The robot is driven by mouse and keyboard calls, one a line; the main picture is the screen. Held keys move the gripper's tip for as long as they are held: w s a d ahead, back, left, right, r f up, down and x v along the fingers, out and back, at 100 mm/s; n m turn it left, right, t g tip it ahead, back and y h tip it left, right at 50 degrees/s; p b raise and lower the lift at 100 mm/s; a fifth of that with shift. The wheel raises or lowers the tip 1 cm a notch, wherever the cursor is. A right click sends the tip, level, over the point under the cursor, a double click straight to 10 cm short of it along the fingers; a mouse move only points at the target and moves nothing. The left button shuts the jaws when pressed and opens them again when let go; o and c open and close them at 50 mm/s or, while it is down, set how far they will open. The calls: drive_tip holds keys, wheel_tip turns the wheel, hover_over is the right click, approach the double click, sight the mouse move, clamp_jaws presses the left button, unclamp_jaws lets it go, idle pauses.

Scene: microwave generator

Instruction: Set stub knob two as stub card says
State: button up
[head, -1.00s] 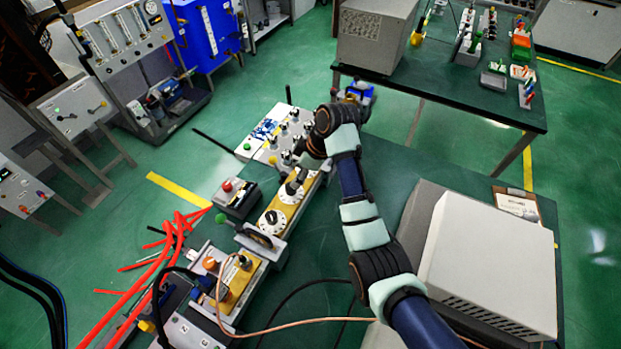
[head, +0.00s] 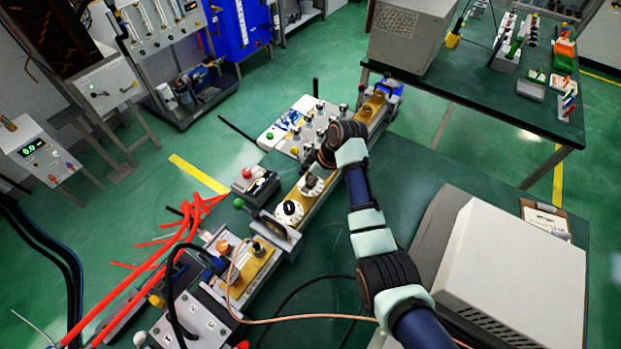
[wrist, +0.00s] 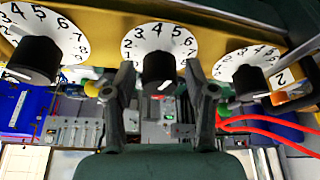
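In the wrist view, three white numbered dials with black knobs stand in a row: a left knob (wrist: 33,60), a middle knob (wrist: 159,68) and a right knob (wrist: 250,82). My gripper (wrist: 161,78) is open, with one finger on each side of the middle knob. I cannot tell whether the fingers touch it. In the head view, my gripper (head: 318,164) is over the brass-coloured strip, next to two visible dials (head: 289,212) (head: 312,186). The middle knob's pointer setting is unclear.
A clipboard with paper (head: 545,220) lies behind the large grey box (head: 490,265) on the green table. A white panel with several knobs (head: 297,128) stands beyond my gripper. Red cables (head: 190,225) and a copper-coloured cable (head: 300,318) run near the bench.

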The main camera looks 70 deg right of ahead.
clamp_jaws()
drive_tip(key=shift+n, duration=0.3)
drive_tip(key=shift+n+y, duration=0.6)
drive_tip(key=shift+n, duration=0.6)
drive_tip(key=shift+n+g+y+b, duration=0.3)
drive_tip(key=shift+n+y+b, duration=0.15)
drive_tip(key=shift+n, duration=0.95)
drive_tip(key=shift+o, duration=1.2)
unclamp_jaws()
